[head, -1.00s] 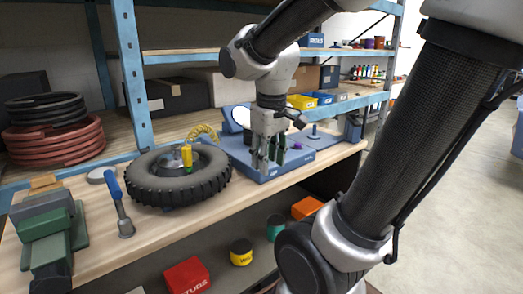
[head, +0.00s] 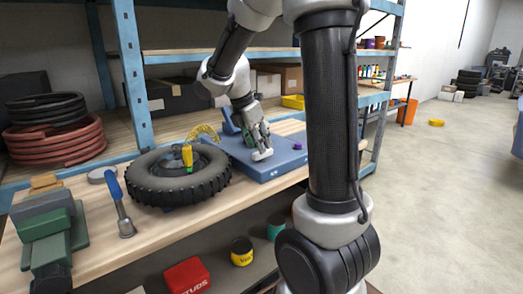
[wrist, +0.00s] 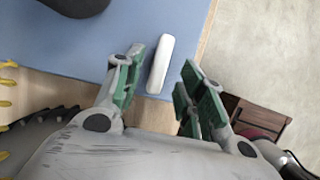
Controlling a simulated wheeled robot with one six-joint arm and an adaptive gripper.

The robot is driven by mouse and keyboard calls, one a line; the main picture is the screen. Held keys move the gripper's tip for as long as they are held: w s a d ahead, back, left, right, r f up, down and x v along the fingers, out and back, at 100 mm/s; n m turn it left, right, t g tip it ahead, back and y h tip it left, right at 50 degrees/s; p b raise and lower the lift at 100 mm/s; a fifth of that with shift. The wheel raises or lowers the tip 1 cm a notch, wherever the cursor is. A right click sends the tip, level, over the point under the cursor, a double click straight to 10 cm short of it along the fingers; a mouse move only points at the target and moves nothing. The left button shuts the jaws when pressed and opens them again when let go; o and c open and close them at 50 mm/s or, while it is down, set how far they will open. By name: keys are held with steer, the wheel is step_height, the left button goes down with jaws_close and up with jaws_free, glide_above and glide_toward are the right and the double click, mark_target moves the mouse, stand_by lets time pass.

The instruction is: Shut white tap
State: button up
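A white bar-shaped tap handle (wrist: 160,63) lies over the blue board (wrist: 95,60) in the wrist view. In the head view it shows as a small white piece (head: 262,155) low at my fingertips, on the blue board (head: 285,165). My gripper (head: 259,142) leans over it. In the wrist view my gripper (wrist: 163,80) is open, with its green-padded fingers apart and the white handle between and just beyond them. I cannot tell whether either finger touches it. The body of the tap under the handle is hidden.
A black tyre (head: 178,182) with a yellow-handled tool (head: 187,157) lies left of the board. A purple knob (head: 298,147) sits on the board to the right. A yellow coil (head: 205,131) is behind the tyre. A blue shelf post (head: 130,75) stands at left.

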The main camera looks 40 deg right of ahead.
mark_target(263, 156)
steer(key=shift+x, duration=1.75)
jaws_close()
steer(key=shift+m, duration=0.3)
steer(key=m+g, duration=0.1)
steer(key=m, duration=0.3)
steer(key=shift+w+g, duration=0.15)
steer(key=shift+g, duration=0.25)
steer(key=m, duration=0.2)
steer(key=m+g+y, duration=0.1)
steer(key=m, duration=0.1)
steer(key=shift+m+g, duration=0.3)
steer(key=shift+m, duration=0.1)
steer(key=m, duration=0.2)
steer(key=m+g+y, duration=0.1)
steer(key=m, duration=0.1)
steer(key=shift+w+d+m+y, duration=0.1)
steer(key=shift+m+y, duration=0.2)
steer(key=shift+d+m+y, duration=0.1)
steer(key=shift+m+y, duration=0.7)
steer(key=shift+m, duration=1.2)
